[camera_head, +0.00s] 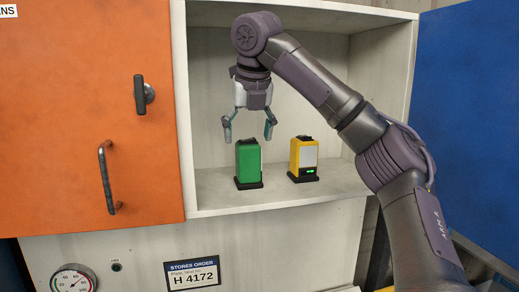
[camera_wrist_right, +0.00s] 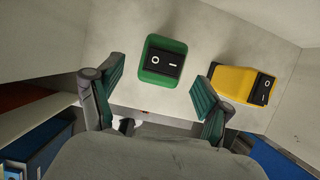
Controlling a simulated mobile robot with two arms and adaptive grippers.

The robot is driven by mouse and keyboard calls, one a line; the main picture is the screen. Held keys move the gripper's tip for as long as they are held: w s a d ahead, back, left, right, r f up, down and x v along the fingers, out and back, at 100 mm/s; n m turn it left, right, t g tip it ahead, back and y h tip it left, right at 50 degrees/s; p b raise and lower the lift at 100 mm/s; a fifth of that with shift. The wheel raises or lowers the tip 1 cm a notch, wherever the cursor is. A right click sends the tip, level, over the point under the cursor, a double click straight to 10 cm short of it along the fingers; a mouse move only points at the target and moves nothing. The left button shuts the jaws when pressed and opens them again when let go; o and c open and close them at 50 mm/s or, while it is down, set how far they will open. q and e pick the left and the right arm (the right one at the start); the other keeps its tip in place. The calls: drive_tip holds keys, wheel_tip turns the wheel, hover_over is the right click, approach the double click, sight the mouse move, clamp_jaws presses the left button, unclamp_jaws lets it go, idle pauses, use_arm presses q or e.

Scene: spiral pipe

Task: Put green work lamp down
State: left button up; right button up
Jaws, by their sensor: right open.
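The green work lamp (camera_head: 248,163) stands upright on the cabinet shelf (camera_head: 225,200), left of a yellow lamp (camera_head: 304,156). My right gripper (camera_head: 249,133) is open and empty above the green lamp, apart from it, with its fingers pointing down. In the right wrist view the green lamp (camera_wrist_right: 163,60) shows from above with a black switch on top, beyond and between the open fingertips. The yellow lamp (camera_wrist_right: 240,84) lies to its right in that view, close past one finger. My left gripper is not in view.
An orange door (camera_head: 85,110) with a black latch and handle covers the left of the cabinet. A blue door (camera_head: 468,120) stands at the right. A label and a gauge (camera_head: 73,279) are below the shelf. The shelf is clear left of the green lamp.

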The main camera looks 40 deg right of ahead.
drive_tip(key=s+a+b, duration=0.1)
drive_tip(key=s+a, duration=0.4)
drive_tip(key=s, duration=0.4)
drive_tip(key=shift+s, duration=0.4)
drive_tip(key=shift+f, duration=0.1)
